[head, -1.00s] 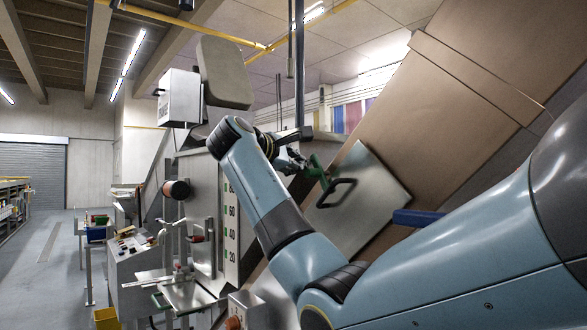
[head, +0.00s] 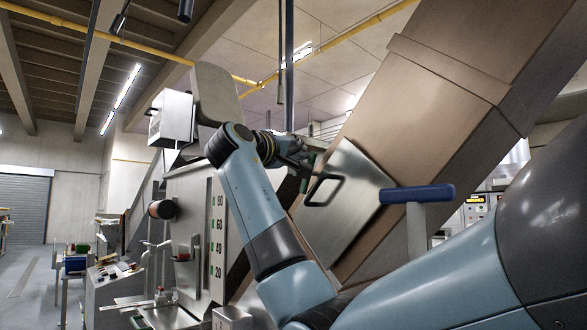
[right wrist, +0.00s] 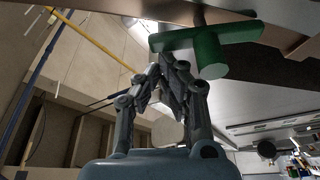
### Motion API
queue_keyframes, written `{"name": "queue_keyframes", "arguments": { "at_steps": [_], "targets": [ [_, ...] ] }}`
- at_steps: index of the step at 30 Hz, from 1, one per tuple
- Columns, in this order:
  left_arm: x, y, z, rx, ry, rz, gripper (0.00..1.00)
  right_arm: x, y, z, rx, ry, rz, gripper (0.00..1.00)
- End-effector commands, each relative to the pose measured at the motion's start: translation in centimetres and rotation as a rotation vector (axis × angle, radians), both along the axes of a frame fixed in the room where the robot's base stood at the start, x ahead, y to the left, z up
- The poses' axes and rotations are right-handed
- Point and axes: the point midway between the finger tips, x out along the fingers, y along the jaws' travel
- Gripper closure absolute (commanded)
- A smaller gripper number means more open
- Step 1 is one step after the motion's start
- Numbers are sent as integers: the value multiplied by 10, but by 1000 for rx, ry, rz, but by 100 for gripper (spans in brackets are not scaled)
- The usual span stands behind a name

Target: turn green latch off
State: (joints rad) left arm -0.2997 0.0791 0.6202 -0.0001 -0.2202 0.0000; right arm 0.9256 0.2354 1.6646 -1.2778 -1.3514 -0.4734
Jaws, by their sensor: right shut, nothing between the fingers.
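The green latch (right wrist: 207,45) shows in the right wrist view as a green bar with a round knob end, mounted under a brown edge. In the head view only a small green part of the latch (head: 310,160) shows beside my right gripper (head: 297,152); the rest is hidden. My right gripper also shows in the right wrist view (right wrist: 170,62). It is shut and empty, with its fingertips close to the latch bar; I cannot tell whether they touch. My left gripper is not in view.
A metal panel (head: 350,205) with a black handle (head: 322,190) lies on the sloping brown duct (head: 430,95), just right of my gripper. A blue T-shaped handle (head: 418,194) stands further right. A white gauge board (head: 217,240) with numbers is at the left.

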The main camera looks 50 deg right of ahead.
Motion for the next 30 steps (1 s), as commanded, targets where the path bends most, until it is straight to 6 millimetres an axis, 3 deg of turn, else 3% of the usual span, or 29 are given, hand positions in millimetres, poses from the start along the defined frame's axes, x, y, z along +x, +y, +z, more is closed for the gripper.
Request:
{"name": "queue_keyframes", "arguments": {
  "at_steps": [1, 9, 30],
  "targets": [
    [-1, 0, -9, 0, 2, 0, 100, -1, 0, -4, -5, -33, -1, 100],
    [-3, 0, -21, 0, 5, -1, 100, -6, 1, -1, -17, -145, -1, 100],
    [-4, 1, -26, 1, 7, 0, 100, -8, 1, 0, -16, -140, 0, 100]
  ]
}}
